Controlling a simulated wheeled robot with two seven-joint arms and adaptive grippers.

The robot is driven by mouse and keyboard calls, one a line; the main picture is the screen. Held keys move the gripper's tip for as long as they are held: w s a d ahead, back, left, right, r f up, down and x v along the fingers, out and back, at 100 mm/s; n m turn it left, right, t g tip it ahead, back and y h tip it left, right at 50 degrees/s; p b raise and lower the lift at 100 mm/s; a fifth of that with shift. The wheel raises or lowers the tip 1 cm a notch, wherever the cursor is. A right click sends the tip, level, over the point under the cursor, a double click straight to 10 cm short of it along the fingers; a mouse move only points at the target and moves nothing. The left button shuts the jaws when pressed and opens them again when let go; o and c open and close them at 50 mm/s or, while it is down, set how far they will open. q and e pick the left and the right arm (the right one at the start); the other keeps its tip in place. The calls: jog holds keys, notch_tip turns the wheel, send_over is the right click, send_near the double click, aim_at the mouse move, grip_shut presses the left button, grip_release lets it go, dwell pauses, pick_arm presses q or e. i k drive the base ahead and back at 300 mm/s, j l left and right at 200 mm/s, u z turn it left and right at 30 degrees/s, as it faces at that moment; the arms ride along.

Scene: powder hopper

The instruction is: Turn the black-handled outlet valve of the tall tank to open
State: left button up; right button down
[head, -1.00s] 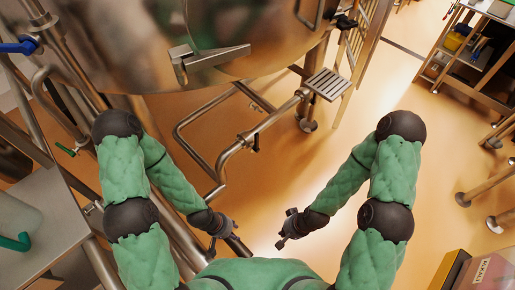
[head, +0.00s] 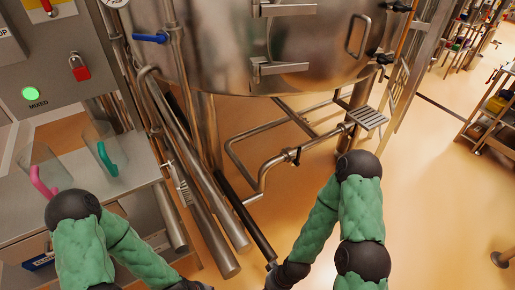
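The tall steel tank (head: 215,60) stands at the top centre of the head view. A pipe runs low beneath it, and a small black-handled valve (head: 293,155) sits on that pipe. The handle is too small to tell its exact angle. My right gripper (head: 270,267) is at the bottom centre, below and apart from this valve, and looks empty; its fingers are too small to read. My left gripper (head: 200,287) is at the bottom edge, largely cut off. Neither gripper visibly touches the valve.
A blue-handled valve (head: 150,38) is at the tank's left. Thick pipes (head: 192,185) slant down between the tank and a counter (head: 60,225) with jugs at left. A control panel (head: 60,70) is above it. The right floor is open.

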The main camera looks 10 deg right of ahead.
aim_at(297, 163)
jog(key=i+l+u, duration=0.25)
jog(key=l, duration=0.3)
jog(key=l+u, duration=0.25)
jog(key=l, duration=0.25)
jog(key=l+u, duration=0.25)
jog(key=l, duration=0.35)
jog(key=i+l, duration=0.1)
jog(key=l, duration=1.75)
jog(key=i+l, duration=0.15)
jog(key=l, duration=0.8)
